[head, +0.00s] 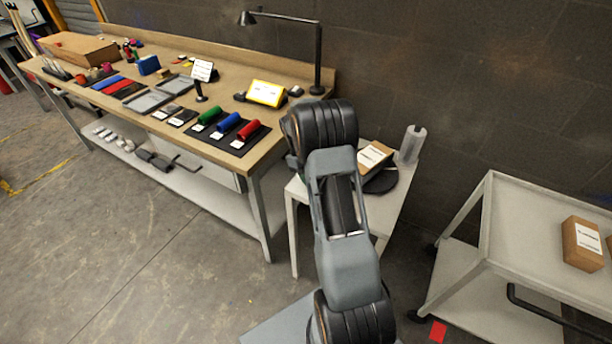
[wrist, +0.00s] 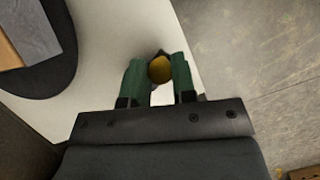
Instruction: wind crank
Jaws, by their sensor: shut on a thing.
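In the wrist view the two green fingers of my gripper (wrist: 158,68) stand on either side of a round yellow knob (wrist: 160,70), shut on it. A small dark piece shows just beyond the knob; the rest of the crank is hidden. The knob is over the corner of a white table (wrist: 110,60).
The small table holds a labelled box (head: 374,157), a dark round base (head: 383,181) and a grey cylinder (head: 412,144). A long wooden bench (head: 262,145) with coloured rolls stands left. A grey cart (head: 510,240) with a brown box (head: 582,243) stands right. Floor at front left is clear.

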